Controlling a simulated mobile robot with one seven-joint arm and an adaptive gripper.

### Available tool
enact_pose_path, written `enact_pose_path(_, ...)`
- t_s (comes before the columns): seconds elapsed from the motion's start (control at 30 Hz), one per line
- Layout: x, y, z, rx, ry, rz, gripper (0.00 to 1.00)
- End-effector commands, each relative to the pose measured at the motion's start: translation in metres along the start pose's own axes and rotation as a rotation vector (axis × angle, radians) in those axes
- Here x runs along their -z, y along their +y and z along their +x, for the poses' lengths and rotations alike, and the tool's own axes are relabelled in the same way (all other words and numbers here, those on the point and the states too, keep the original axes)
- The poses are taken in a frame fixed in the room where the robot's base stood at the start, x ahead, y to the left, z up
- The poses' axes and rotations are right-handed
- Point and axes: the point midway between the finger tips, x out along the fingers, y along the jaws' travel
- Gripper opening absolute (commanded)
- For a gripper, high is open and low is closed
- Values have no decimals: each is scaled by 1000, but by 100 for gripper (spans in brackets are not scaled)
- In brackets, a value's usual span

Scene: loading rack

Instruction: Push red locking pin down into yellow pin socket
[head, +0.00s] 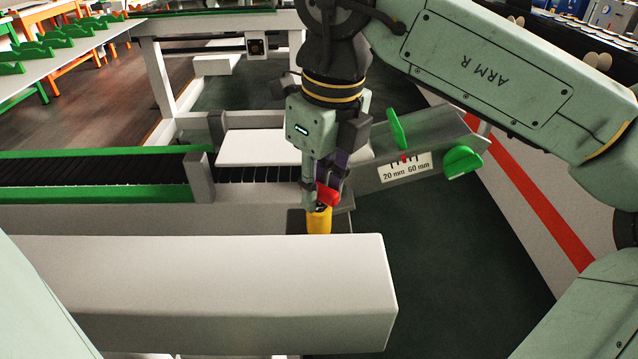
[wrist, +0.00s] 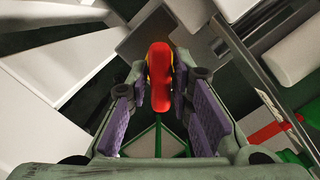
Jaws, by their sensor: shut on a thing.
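The red locking pin (head: 328,196) is between the fingers of my gripper (head: 318,193), which is shut on it. In the head view the pin sits directly over the top of the yellow pin socket (head: 319,221), and its lower end meets or nearly meets the rim. How deep it sits inside I cannot tell. In the wrist view the red pin (wrist: 160,77) lies between both purple-padded fingers, and only slivers of yellow show at its edges. The socket stands upright on a dark grey block behind the white beam.
A thick white beam (head: 220,290) lies in front of the socket. Behind it runs a conveyor with green rails (head: 100,196) and a white panel (head: 265,147). At right is a grey rail with a "20 mm 60 mm" scale (head: 405,167) and green knob (head: 462,162).

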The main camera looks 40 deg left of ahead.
Motion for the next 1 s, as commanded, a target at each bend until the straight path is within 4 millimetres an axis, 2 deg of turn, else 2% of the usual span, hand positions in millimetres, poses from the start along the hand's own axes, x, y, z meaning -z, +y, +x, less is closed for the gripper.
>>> enact_pose_path(0.27, 0, 0, 0, 0, 0, 0, 0)
enact_pose_path(0.3, 0, 0, 0, 0, 0, 0, 21)
enact_pose_path(0.63, 0, 0, 0, 0, 0, 0, 43)
enact_pose_path(1.0, 0, 0, -4, 1, 0, 1, 44)
